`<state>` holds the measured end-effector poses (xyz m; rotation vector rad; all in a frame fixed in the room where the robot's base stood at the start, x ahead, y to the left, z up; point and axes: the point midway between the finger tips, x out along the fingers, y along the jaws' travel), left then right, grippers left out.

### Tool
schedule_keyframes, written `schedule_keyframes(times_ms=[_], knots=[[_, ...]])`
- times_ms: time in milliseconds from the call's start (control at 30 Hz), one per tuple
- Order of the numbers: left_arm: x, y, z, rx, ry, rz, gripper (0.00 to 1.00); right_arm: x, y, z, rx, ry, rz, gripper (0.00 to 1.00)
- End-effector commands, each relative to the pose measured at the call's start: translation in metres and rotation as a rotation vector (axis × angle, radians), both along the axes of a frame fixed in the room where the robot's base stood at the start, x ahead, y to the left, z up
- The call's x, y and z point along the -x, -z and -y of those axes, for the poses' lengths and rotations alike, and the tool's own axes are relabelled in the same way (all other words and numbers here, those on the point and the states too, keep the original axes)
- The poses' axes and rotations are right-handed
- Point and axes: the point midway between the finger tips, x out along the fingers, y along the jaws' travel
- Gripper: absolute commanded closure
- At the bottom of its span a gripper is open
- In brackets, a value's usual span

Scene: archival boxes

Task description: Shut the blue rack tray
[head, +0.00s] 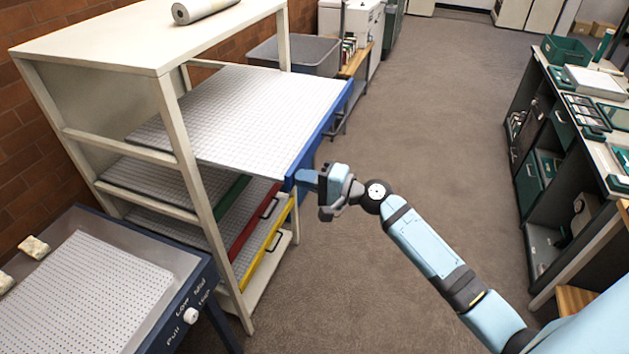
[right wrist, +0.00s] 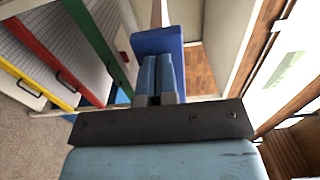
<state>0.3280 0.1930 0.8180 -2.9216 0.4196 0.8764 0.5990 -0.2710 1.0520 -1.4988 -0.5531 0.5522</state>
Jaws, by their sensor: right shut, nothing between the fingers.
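The blue rack tray (head: 325,132) is the top tray of the cream rack. It juts well out of the rack, with its white mesh bed uncovered and its blue front facing right. My right gripper (head: 302,178) is shut and empty at the near end of the blue front. In the right wrist view the closed fingers (right wrist: 157,75) point at a blue panel (right wrist: 158,41), touching it or very close; I cannot tell which. My left gripper is not in view.
Below, the green (head: 230,200), red (head: 255,222) and yellow (head: 265,250) trays sit in the cream rack (head: 178,140). A dark-framed mesh table (head: 165,330) stands at the near left. A workbench (head: 560,110) stands at right. The floor between is clear.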

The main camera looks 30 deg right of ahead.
Motion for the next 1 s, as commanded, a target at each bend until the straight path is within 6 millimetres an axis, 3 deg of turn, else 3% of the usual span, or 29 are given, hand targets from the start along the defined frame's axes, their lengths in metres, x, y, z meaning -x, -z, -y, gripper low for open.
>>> schedule_keyframes(times_ms=[267,600,800,1000], knots=[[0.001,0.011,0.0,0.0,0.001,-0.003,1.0,-0.062,0.0,-0.054,-0.002,-0.001,0.004,1.0],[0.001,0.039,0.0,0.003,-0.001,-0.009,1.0,-0.143,0.002,-0.123,-0.001,-0.001,0.003,1.0],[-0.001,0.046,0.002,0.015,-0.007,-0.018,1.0,-0.174,0.002,-0.149,-0.001,-0.001,0.002,1.0],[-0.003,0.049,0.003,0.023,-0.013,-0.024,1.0,-0.191,0.001,-0.163,0.0,-0.001,0.001,1.0]])
